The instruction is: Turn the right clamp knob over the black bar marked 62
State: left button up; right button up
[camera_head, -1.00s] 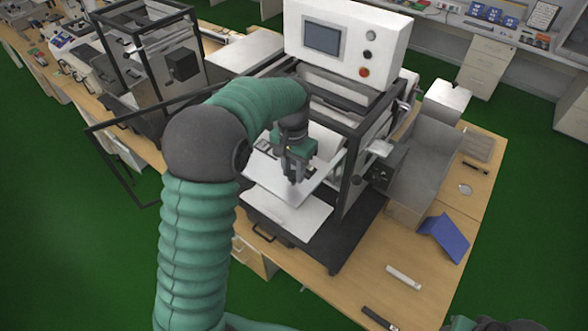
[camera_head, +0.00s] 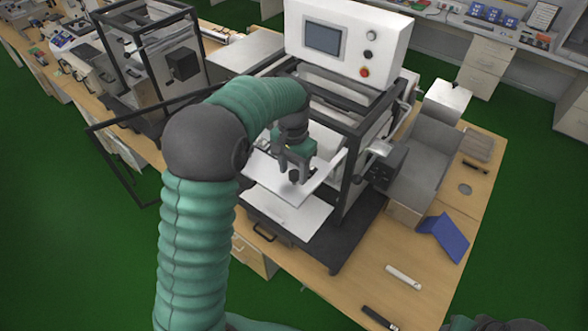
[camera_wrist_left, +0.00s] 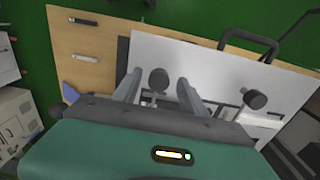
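My left gripper (camera_head: 291,170) is over the white plate inside the machine frame, with its fingers apart. A dark round clamp knob (camera_head: 294,176) shows by its fingertips. In the left wrist view my left gripper (camera_wrist_left: 159,85) has one finger on each side of a dark knob (camera_wrist_left: 158,80), with visible gaps; I cannot tell its exact depth. A second dark knob (camera_wrist_left: 256,100) stands to the right, outside the fingers. Dark bar-like parts show near the knobs, partly hidden by the gripper; no 62 is legible.
The open black frame (camera_head: 350,180) of the machine surrounds the plate (camera_head: 295,212), under a white control panel (camera_head: 345,40). A blue folded item (camera_head: 445,238) and a white bar (camera_head: 403,277) lie on the wooden bench, right of the machine. Bare bench lies between them.

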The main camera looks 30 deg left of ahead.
aim_at(294, 172)
pick_arm(q)
jog(key=shift+w+r, duration=0.1)
jog(key=shift+r, duration=0.2)
notch_tip(294, 172, up, 6)
jog(key=shift+b, duration=1.1)
notch_tip(294, 172, up, 10)
